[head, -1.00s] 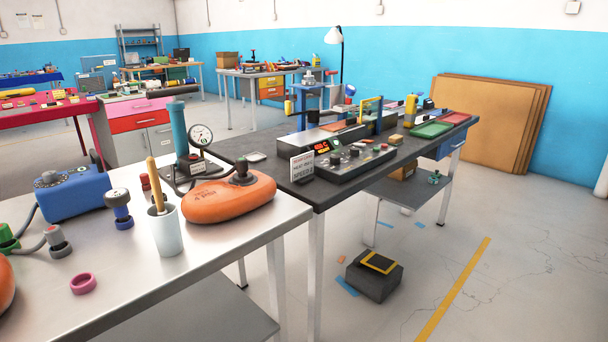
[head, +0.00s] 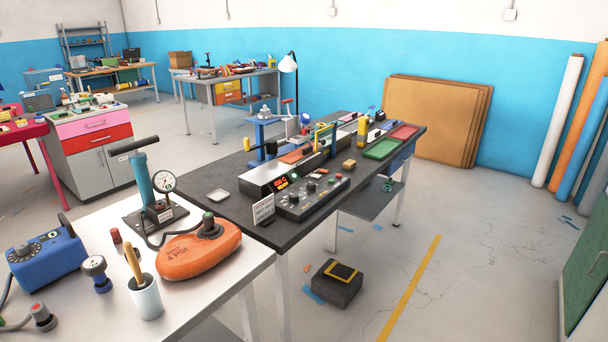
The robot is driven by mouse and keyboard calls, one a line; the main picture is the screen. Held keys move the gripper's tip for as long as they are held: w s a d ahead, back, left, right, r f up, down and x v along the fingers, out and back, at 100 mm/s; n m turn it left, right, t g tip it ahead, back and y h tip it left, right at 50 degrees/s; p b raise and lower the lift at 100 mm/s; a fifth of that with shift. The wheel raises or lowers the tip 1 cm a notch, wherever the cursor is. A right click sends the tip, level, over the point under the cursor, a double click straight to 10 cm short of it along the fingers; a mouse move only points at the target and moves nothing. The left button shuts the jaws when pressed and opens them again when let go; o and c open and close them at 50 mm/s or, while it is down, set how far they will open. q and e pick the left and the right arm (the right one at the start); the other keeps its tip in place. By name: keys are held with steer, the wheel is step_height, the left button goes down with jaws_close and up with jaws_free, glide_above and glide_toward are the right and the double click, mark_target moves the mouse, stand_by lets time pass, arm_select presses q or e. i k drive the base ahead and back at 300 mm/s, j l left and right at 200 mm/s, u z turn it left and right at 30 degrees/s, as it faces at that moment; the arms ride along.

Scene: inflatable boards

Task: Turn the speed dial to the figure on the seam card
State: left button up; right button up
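The seam card (head: 263,209) is a small white card standing upright on the near left part of the dark bench (head: 225,205). Its print is too small to read now. Just right of it lies a dark control panel (head: 318,199) with several knobs and a red and a green button; I cannot tell which knob is the speed dial or where it points. Behind the panel is a machine (head: 262,180) with a lit red display (head: 282,183). Neither of my grippers is in view.
A steel table (head: 215,280) at the near left holds an orange inflatable (head: 200,250), a pump with gauge (head: 152,190), a blue box (head: 45,258) and a white cup (head: 146,297). A dark block (head: 335,285) lies on the floor. The floor to the right is mostly clear.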

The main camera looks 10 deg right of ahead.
mark_target(310, 186)
steer(key=i+l+u, duration=0.15)
steer(key=u, duration=0.3)
steer(key=i+l+u, duration=0.1)
steer(key=l+u, duration=0.15)
steer(key=u, duration=0.15)
steer(key=i+l+u, duration=0.15)
steer(key=l, duration=0.3)
steer(key=l+u, duration=0.2)
steer(key=l, duration=0.2)
steer(key=i+l, duration=0.1)
steer(key=l, duration=0.35)
steer(key=i+l+u, duration=0.1)
steer(key=l, duration=0.4)
